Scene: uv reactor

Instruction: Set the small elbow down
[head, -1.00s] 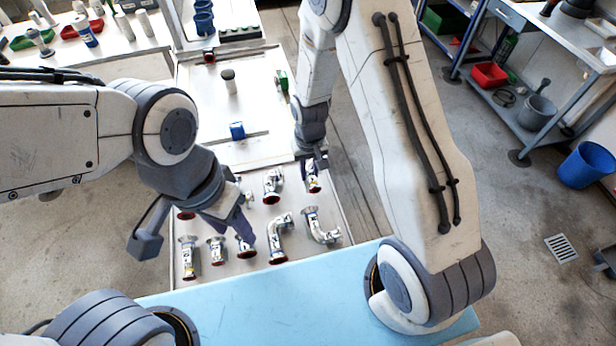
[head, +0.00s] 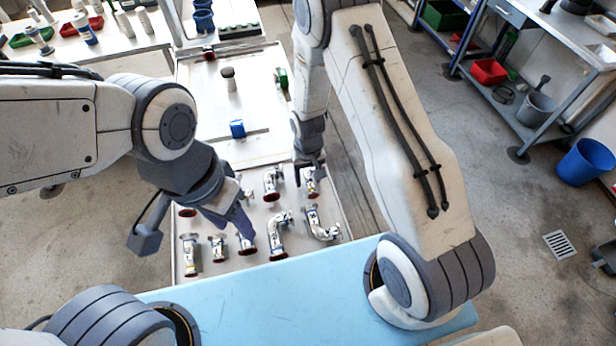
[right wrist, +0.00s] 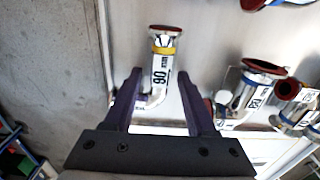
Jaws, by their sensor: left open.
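The small elbow (right wrist: 160,68), a shiny metal bend with a yellow band, a "90" label and a dark red end, lies on the pale tray surface. It also shows in the head view (head: 312,182) at the tray's far right. My right gripper (right wrist: 155,85) is open above it, purple fingers on either side with gaps showing between them and the elbow. In the head view the right gripper (head: 310,162) is just behind the elbow. My left gripper (head: 243,222) is open over the tray's front-left part, near a short fitting (head: 246,243); its fingertips are partly hidden.
Several other metal fittings stand or lie in the tray (head: 300,262), including a larger elbow (head: 279,232) and a bent pipe (head: 321,224). A light blue surface (head: 290,300) lies in front.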

